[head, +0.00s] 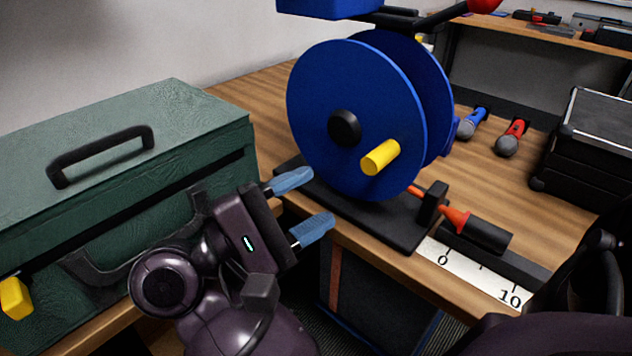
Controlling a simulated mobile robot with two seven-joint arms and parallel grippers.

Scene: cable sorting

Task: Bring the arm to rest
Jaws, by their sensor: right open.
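My right gripper (319,198) is in the lower middle of the head view. Its two blue-padded fingers are spread apart with nothing between them. The fingers point to the right, toward the base (375,222) of a large blue cable reel (350,85), at the table's front edge. I cannot tell whether the upper finger touches the base. The gripper's dark purple wrist shows in front of a green toolbox (110,135). My left gripper is not in view.
The reel has a yellow crank handle (380,157). An orange cable end (452,217) lies by a white ruler strip (470,272) to the right. A blue-handled tool (473,123), a red-handled tool (511,138) and a black case (590,145) stand behind on the wooden table (545,228).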

